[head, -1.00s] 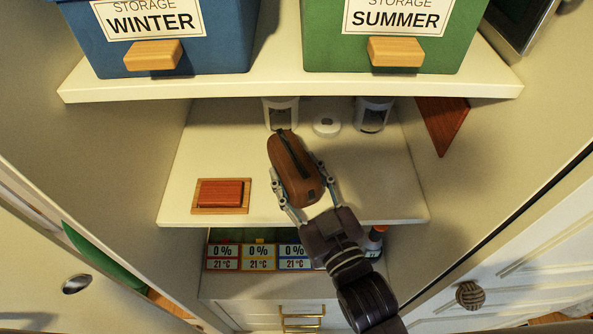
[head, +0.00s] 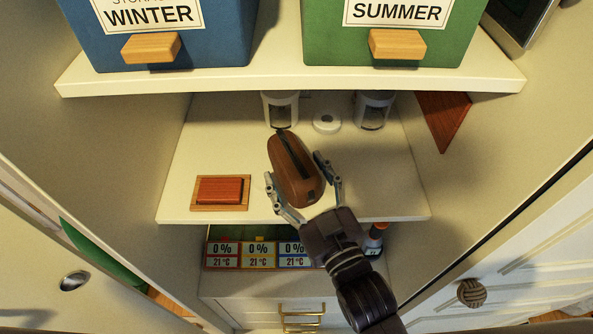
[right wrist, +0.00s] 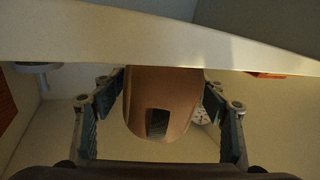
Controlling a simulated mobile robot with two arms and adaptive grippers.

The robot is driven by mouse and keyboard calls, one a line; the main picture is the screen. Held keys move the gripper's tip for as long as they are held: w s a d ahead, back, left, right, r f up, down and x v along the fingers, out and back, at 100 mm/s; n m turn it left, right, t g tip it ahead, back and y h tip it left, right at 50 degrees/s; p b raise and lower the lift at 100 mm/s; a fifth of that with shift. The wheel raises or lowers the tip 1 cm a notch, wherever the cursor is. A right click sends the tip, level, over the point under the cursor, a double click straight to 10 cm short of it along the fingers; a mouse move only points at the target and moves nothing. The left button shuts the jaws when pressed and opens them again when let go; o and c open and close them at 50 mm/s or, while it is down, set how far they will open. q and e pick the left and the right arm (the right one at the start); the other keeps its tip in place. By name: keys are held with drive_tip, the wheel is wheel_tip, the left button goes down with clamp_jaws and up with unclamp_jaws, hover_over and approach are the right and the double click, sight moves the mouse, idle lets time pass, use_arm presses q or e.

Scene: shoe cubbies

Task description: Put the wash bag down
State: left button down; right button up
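The brown wash bag (head: 290,160), with a dark zip strip along its top, sits on the middle shelf (head: 235,145) in the head view. My right gripper (head: 297,178) is open around the bag's near end, one finger on each side. In the right wrist view, the bag (right wrist: 160,95) stands between the two spread fingers, with a gap beside each near its rounded end. The upper shelf edge hides the bag's top part there. My left gripper is not in view.
A red block on a wooden tray (head: 220,207) is to the left on the same shelf. Blue (head: 200,50) and green (head: 330,45) storage boxes are on the shelf above.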

drive_tip(key=v, duration=1.2)
idle(0.3)
